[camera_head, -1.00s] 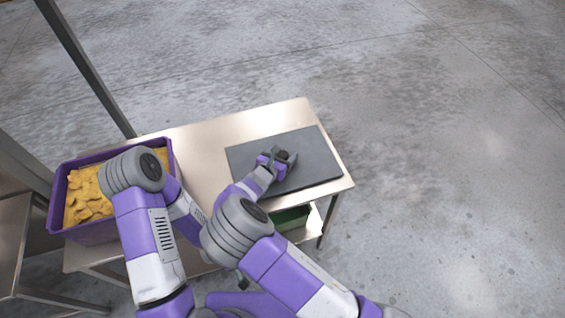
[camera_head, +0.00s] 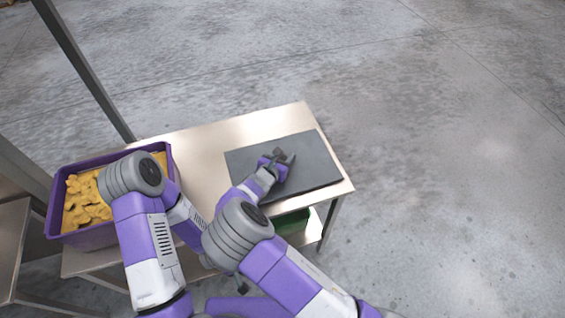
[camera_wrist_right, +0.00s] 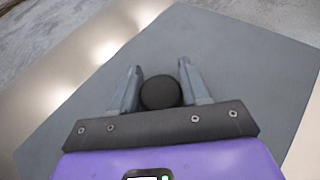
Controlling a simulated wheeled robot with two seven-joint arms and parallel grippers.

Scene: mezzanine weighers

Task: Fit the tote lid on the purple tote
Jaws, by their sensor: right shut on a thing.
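The tote lid (camera_head: 312,160) is a flat dark grey panel at the right end of the metal table. It also shows in the right wrist view (camera_wrist_right: 235,60), with a round black knob (camera_wrist_right: 160,92) on top. My right gripper (camera_head: 281,160) is over the lid's middle; in the right wrist view its fingers (camera_wrist_right: 160,88) are shut on the knob from both sides. The purple tote (camera_head: 88,238) stands at the table's left end, open and filled with yellow pieces. My left arm hides part of it. My left gripper (camera_head: 243,284) is mostly hidden below my right arm.
The metal table (camera_head: 200,145) has bare room between tote and lid, partly under my arms. A green container (camera_head: 292,220) sits on the lower shelf. A grey post (camera_head: 85,70) rises behind the tote. Another metal surface (camera_head: 12,245) stands at far left. The floor beyond is clear.

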